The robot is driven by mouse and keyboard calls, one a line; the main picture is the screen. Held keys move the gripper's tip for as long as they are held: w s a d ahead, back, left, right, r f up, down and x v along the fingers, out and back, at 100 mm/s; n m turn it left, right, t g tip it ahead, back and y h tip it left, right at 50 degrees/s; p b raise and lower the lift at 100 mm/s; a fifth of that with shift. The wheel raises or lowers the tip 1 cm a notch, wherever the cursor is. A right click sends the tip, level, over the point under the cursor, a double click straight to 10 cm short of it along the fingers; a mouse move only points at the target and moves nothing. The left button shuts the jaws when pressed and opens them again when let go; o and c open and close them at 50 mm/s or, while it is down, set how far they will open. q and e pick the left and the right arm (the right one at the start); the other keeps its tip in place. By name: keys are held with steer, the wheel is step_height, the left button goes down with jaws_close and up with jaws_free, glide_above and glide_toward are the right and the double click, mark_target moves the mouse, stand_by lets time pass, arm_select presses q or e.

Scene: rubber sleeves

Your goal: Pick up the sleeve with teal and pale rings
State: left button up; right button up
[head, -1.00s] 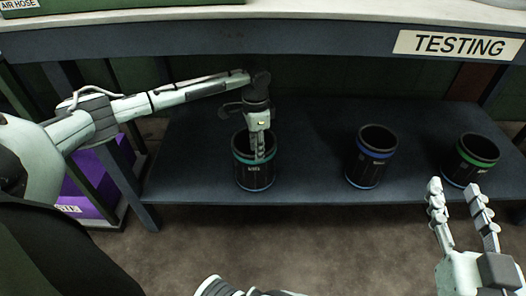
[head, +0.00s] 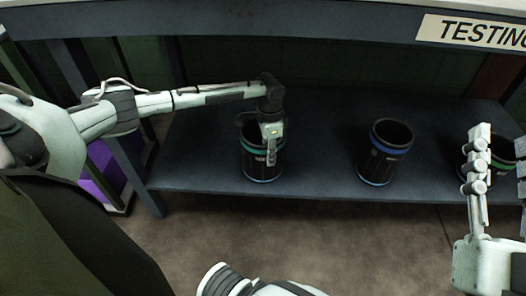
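The black sleeve with a teal upper ring and a pale bluish lower ring (head: 254,166) stands upright on the dark lower shelf, left of centre in the head view. My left gripper (head: 271,160) points down at its rim. One finger shows in front of the sleeve's near wall; the other is hidden, so its opening and any hold cannot be told. My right gripper (head: 498,160) is open and empty at the right edge, its fingers spread in front of the green-ringed sleeve.
A blue-ringed black sleeve (head: 384,155) stands mid-shelf. A green-ringed sleeve (head: 503,163) is partly hidden at right. The bench edge (head: 300,25) with a TESTING sign (head: 475,32) overhangs the shelf (head: 320,180). A purple box (head: 100,180) is at lower left.

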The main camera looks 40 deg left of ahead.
arm_select(q)
jaws_close()
steer(key=shift+w+r, duration=0.1)
steer(key=shift+r, duration=0.1)
stand_by(0.6)
